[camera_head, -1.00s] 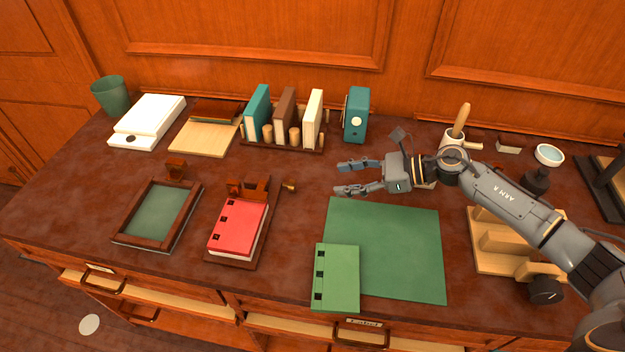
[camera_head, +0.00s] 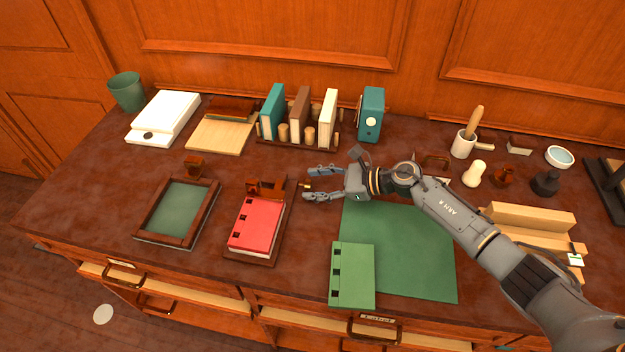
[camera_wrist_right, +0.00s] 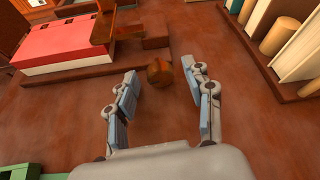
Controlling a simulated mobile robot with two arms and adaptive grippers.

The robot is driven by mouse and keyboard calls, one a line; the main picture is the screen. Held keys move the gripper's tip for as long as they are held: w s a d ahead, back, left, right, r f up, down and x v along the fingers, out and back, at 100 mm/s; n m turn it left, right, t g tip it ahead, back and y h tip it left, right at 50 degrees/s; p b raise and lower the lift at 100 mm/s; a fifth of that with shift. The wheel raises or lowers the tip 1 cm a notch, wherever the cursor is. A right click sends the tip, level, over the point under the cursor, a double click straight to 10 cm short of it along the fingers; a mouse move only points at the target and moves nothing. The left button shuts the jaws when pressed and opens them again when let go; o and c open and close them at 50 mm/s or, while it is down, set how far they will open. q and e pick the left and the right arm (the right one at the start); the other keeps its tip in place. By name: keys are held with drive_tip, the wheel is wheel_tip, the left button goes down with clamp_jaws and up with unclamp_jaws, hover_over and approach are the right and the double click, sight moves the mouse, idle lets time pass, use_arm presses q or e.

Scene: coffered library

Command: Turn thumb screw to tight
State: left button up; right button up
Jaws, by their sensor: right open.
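The thumb screw (camera_head: 306,185) is a small brass knob at the right end of a wooden clamp block (camera_head: 266,188). The block stands at the back end of a wooden board holding a red book (camera_head: 257,224). My right gripper (camera_head: 311,184) is open, its fingers pointing left toward the screw. In the right wrist view, the round end of the screw (camera_wrist_right: 160,73) lies between and just beyond the open fingertips (camera_wrist_right: 163,84). I see no contact, and nothing is held. My left gripper is not in view.
A green book (camera_head: 352,275) lies on a green mat (camera_head: 415,250) in front of my right arm. A book rack (camera_head: 290,143) stands behind the gripper. A framed green panel (camera_head: 178,212) lies to the left.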

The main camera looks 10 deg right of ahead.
drive_tip(key=shift+w+a+f, duration=0.15)
drive_tip(key=shift+a+f, duration=0.05)
drive_tip(key=shift+a, duration=0.3)
clamp_jaws()
drive_tip(key=b, duration=0.1)
drive_tip(key=m+g+b, duration=0.1)
drive_tip(key=b, duration=0.1)
drive_tip(key=shift+w+f+m, duration=0.2)
drive_tip(key=shift+f+m, duration=0.1)
drive_tip(key=shift+r+m+g+y+b, duration=0.3)
drive_tip(key=shift+m+g+b, duration=0.3)
drive_tip(key=shift+b, duration=0.15)
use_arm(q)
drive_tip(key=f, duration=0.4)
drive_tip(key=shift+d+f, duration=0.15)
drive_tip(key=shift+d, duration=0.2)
use_arm(e)
unclamp_jaws()
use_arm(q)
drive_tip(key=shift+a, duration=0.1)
